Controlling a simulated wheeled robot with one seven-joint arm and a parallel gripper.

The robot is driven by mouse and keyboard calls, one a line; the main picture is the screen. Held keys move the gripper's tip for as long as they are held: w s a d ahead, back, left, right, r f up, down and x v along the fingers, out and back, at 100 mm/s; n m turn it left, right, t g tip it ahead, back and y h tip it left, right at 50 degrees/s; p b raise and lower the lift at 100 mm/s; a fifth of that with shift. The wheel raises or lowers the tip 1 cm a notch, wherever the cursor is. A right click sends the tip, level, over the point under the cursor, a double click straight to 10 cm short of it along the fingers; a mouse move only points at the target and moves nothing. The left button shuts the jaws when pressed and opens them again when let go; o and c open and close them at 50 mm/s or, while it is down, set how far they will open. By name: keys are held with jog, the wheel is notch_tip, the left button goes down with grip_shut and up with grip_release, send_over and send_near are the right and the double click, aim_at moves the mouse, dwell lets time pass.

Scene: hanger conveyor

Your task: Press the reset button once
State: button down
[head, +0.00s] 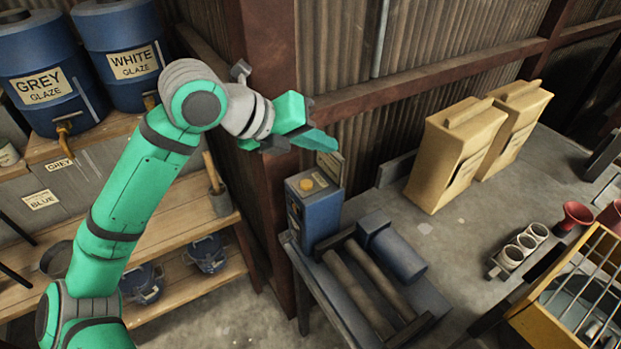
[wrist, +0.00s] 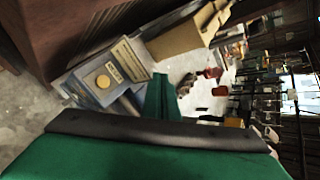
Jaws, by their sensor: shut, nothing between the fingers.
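The reset button is a round yellow-orange button (head: 306,184) on top of a blue box (head: 316,218) at the end of a roller stand. A small upright sign (head: 331,168) stands behind it. My gripper (head: 330,142) is shut and empty, above and slightly to the right of the button, apart from it. In the wrist view the button (wrist: 103,81) shows on the box's top, left of the gripper's green fingers (wrist: 160,95). The sign beside it carries lettering, blurred there.
A rusty steel post (head: 268,120) stands close behind the arm, left of the box. Rollers and a blue motor (head: 398,253) lie right of the box. Two tan boxes (head: 455,150) stand farther right. Glaze barrels (head: 37,70) and shelves (head: 180,240) are at left.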

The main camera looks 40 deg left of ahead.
jog(key=n+y, duration=0.1)
jog(key=y, duration=0.1)
send_over(302, 186)
jog(key=shift+r, duration=0.1)
jog(key=shift+f, duration=4.4)
jog(key=shift+f, duration=0.45)
